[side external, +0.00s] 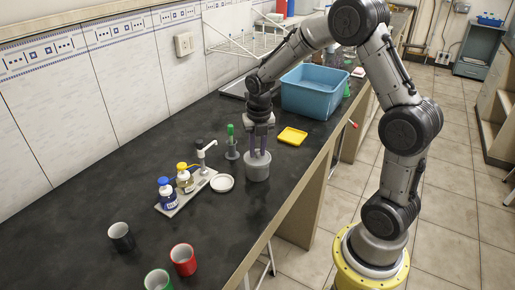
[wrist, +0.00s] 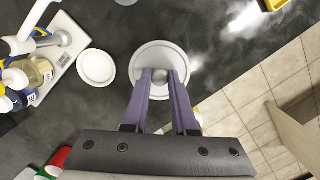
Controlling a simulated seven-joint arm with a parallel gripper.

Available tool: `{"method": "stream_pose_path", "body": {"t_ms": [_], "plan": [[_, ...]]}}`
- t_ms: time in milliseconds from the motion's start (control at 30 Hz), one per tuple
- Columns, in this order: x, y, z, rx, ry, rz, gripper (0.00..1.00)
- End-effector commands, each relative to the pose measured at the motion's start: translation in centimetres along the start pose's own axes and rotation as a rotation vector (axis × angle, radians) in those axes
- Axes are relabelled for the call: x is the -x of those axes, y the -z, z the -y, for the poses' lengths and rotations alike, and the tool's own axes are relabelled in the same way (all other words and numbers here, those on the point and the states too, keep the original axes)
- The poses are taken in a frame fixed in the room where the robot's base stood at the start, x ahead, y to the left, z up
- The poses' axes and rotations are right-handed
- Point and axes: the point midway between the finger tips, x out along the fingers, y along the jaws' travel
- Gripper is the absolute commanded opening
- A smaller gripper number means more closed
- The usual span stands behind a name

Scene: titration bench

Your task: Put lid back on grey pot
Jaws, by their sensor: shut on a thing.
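The grey pot (side external: 257,170) stands upright on the dark bench. Its round grey lid (wrist: 146,60) with a small knob (wrist: 161,75) is seen from above in the wrist view, on or just over the pot. My gripper (side external: 260,152) points down over the pot, and in the wrist view its purple fingers (wrist: 162,82) are shut on the lid's knob. I cannot tell whether the lid is fully seated; the wrist view hides the pot body below it.
A white round dish (side external: 222,183) lies left of the pot, beside a white stand with bottles (side external: 185,182). A green-topped tool in a holder (side external: 231,143) stands behind. A yellow tray (side external: 292,136) and blue basin (side external: 314,92) are right. Mugs (side external: 183,259) stand at the front.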

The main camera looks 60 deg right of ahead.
Motion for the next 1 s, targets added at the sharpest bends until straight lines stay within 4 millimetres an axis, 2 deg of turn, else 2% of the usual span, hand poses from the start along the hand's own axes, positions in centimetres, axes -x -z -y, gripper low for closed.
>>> {"method": "stream_pose_path", "body": {"t_ms": [433, 467, 600, 633, 833, 867, 1000], "plan": [[0.00, -0.03, -0.02, 0.000, -0.001, 0.001, 0.00], [0.00, -0.03, -0.02, 0.000, -0.001, 0.001, 0.31], [-0.01, -0.02, -0.02, 0.000, 0.000, 0.001, 0.56], [-0.01, -0.02, -0.02, 0.000, 0.000, 0.001, 0.60], [-0.02, -0.02, -0.01, 0.000, 0.000, 0.000, 0.60], [-0.03, -0.01, -0.01, 0.000, 0.000, 0.000, 0.64], [-0.03, 0.00, -0.01, 0.000, 0.000, 0.000, 0.89]]}}
